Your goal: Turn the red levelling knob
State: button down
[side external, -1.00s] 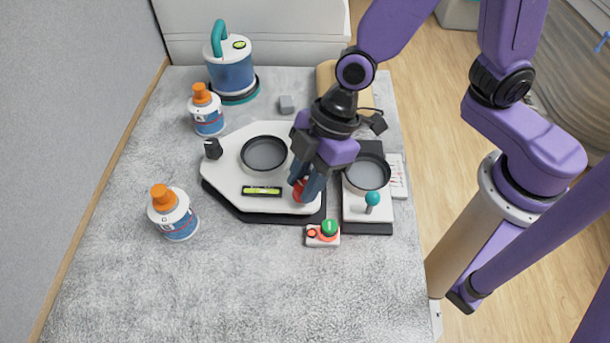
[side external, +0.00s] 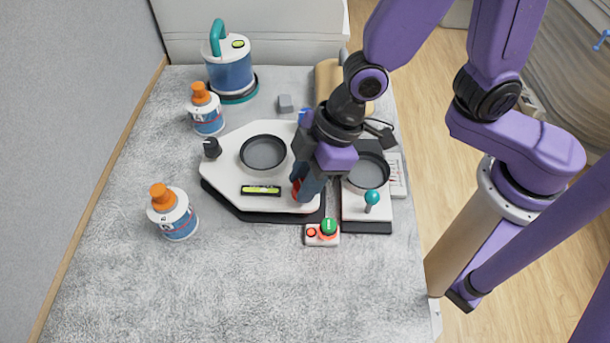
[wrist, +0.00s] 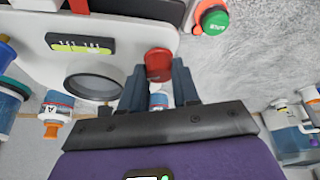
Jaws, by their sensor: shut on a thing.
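The red levelling knob (wrist: 159,64) sits at the corner of the white levelling plate (side external: 226,182). In the wrist view it is between my two fingertips. In the side view only a sliver of the red knob (side external: 296,187) shows; the fingers hide the rest. My gripper (side external: 303,196) points down and is shut on the knob; its fingers also show in the wrist view (wrist: 159,75). A yellow-green level vial (side external: 261,190) lies on the plate to the left of the knob, and a black knob (side external: 212,148) stands at the plate's left corner.
A control box with a green button (side external: 328,227) is just in front of the plate. A unit with a teal-topped lever (side external: 372,198) stands right of it. Two orange-capped bottles (side external: 173,215) (side external: 206,111) and a blue canister (side external: 230,68) are to the left. The front table is clear.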

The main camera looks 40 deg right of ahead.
jog(key=shift+s, duration=0.1)
jog(key=c, duration=0.8)
grip_release()
jog(key=shift+d+r, duration=0.15)
jog(key=shift+r, duration=0.4)
jog(key=v, duration=1.6)
jog(key=shift+s+d+r, duration=0.1)
jog(key=shift+r, duration=0.05)
